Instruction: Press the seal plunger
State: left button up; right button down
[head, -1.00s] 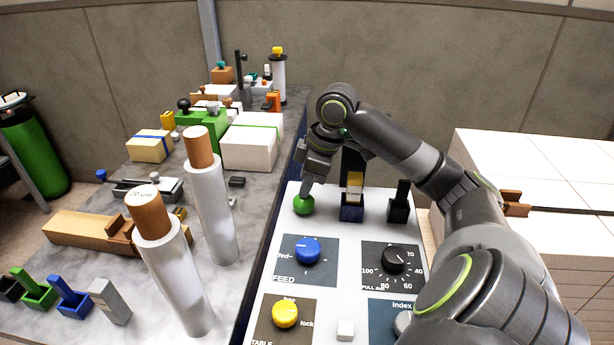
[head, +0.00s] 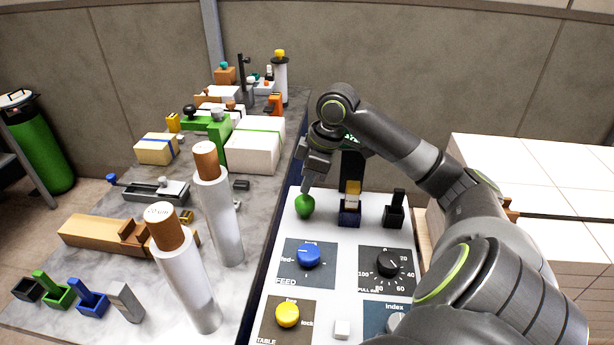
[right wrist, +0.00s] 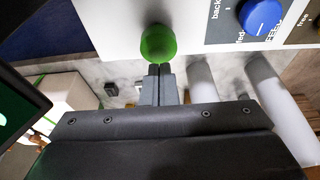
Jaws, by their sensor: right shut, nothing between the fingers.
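A green ball-shaped knob (head: 305,207) stands at the top left of the white control panel (head: 328,222). It also shows in the right wrist view (right wrist: 158,43). No label shows on it, so I cannot tell for sure that it is the seal plunger. My right gripper (head: 305,190) points down at this knob, its shut, empty fingertips at the knob's top, touching or nearly so. In the right wrist view the closed fingers (right wrist: 159,70) end right at the ball's edge. My left gripper is not in view.
The panel also carries a blue knob (head: 308,255), a yellow knob (head: 287,314), a black dial (head: 387,263) and two switches, one with a yellow top (head: 352,189) and one black (head: 395,208). Two white rolls (head: 220,215) stand on the marble bench at left. White stacks (head: 540,180) stand at right.

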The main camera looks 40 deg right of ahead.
jog(key=b+v, duration=0.1)
jog(key=v, duration=0.9)
jog(key=shift+w, duration=0.15)
dwell(0.4)
